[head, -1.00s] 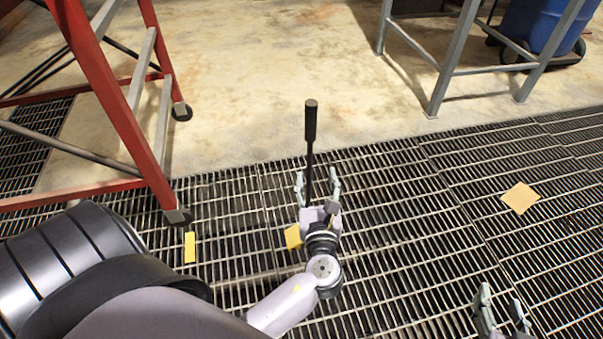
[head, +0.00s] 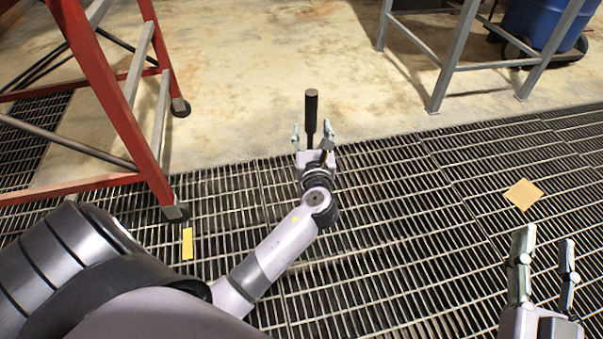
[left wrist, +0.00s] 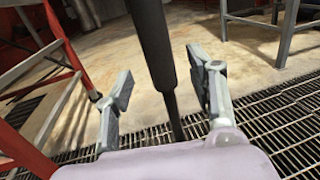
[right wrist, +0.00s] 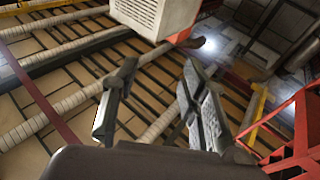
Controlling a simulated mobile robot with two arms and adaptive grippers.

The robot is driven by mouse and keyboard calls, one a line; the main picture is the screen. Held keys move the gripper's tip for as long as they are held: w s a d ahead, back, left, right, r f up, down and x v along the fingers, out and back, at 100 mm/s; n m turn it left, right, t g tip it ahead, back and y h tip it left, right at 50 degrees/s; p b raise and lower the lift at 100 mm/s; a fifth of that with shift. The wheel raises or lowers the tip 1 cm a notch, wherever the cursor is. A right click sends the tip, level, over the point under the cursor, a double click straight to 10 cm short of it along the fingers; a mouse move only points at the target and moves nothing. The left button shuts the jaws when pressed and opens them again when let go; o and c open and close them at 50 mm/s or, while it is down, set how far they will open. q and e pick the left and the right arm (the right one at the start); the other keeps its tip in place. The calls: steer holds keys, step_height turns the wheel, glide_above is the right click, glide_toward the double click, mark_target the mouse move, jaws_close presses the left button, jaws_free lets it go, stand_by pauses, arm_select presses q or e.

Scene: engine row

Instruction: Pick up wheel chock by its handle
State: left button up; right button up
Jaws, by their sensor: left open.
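The wheel chock shows only its upright dark handle (head: 311,108), a thick black grip on a thinner rod; its body is hidden behind my left arm and gripper. My left gripper (head: 312,132) is open at the handle, with one finger on each side of it. In the left wrist view the handle (left wrist: 155,45) stands between the two spread fingers (left wrist: 160,88), with visible gaps to both. My right gripper (head: 545,250) is open and empty, low at the right of the head view; its spread fingers also show in the right wrist view (right wrist: 158,95).
A red wheeled frame (head: 115,100) stands at the left. A grey metal stand (head: 450,70) and a blue barrel (head: 545,25) are at the back right. A yellow strip (head: 188,243) and a tan square (head: 523,194) lie on the dark grating. Concrete floor beyond is mostly clear.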

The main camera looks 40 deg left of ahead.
mark_target(312, 122)
arm_select(q)
steer(key=b+x, duration=0.1)
steer(key=x, duration=0.3)
steer(key=shift+w+a+b, duration=0.3)
steer(key=shift+b, duration=0.05)
arm_select(e)
steer(key=s+r+t+y, duration=0.1)
steer(key=s+r+t, duration=0.2)
steer(key=r+t, duration=0.2)
step_height(312, 122, up, 2)
steer(key=shift+s+r+y, duration=0.1)
steer(key=shift+s+y, duration=0.2)
steer(key=shift+y, duration=0.1)
arm_select(q)
jaws_close()
steer(key=shift+w+r, duration=0.1)
steer(key=shift+r, duration=0.25)
arm_select(e)
steer(key=shift+w, duration=0.1)
